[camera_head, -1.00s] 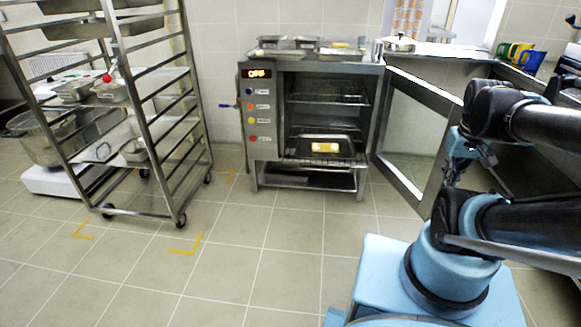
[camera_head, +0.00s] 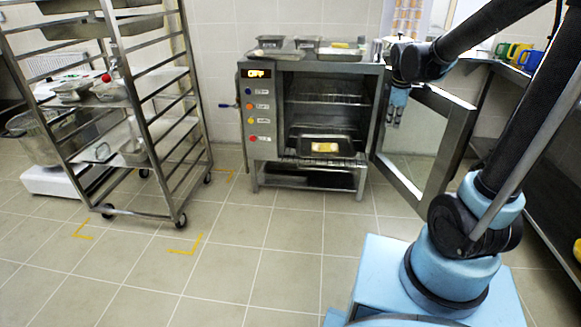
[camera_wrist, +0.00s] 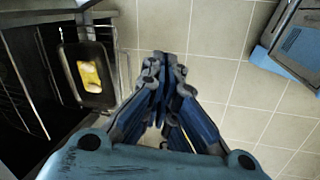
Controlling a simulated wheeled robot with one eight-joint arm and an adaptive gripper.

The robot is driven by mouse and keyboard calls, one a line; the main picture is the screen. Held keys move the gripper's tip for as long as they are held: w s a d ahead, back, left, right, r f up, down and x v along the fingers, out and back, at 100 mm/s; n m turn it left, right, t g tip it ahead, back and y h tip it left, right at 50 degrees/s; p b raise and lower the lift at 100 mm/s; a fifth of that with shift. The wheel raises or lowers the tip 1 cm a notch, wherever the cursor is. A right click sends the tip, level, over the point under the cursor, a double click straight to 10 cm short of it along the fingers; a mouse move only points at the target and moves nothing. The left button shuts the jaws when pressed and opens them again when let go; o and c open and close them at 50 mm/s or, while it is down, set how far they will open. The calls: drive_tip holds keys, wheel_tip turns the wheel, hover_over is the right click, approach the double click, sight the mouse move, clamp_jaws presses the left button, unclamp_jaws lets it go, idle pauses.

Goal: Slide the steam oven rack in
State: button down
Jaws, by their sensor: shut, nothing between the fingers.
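The steam oven (camera_head: 262,118) stands at the back centre with its door (camera_head: 435,140) swung open to the right. The lower rack (camera_head: 318,161) sticks out a little at the oven's front and carries a dark tray (camera_head: 345,148) with a yellow-topped item (camera_head: 325,147) on it. In the wrist view the tray (camera_wrist: 96,99) and the yellow item (camera_wrist: 89,76) are at the upper left. My gripper (camera_head: 393,122) is shut and empty, pointing down beside the oven's right front, near the open door. Its fingers (camera_wrist: 162,60) come together in the wrist view, right of the tray and apart from it.
A wheeled rack trolley (camera_head: 150,120) with trays stands at the left. Pans (camera_head: 271,42) sit on the oven top. A counter (camera_head: 520,75) with colored mugs runs along the right. The tiled floor (camera_head: 280,245) in front is clear.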

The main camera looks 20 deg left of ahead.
drive_tip(key=w+a+f+n, duration=0.3)
drive_tip(key=a, duration=0.4)
drive_tip(key=w+a+f+n, duration=0.3)
drive_tip(key=a+f+n, duration=0.1)
drive_tip(key=a, duration=0.3)
drive_tip(key=w+a+f+n, duration=0.3)
drive_tip(key=a, duration=0.5)
drive_tip(key=s+a+f+n+t+y, duration=0.1)
drive_tip(key=s+a+f+n, duration=0.2)
drive_tip(key=a+f+n, duration=1.15)
drive_tip(key=w+a+f+m, duration=0.2)
drive_tip(key=w+a+f, duration=0.1)
drive_tip(key=f, duration=0.3)
drive_tip(key=w+a+f+m, duration=0.2)
drive_tip(key=w+a+f, duration=0.2)
drive_tip(key=f, duration=0.3)
drive_tip(key=shift+w+a, duration=0.15)
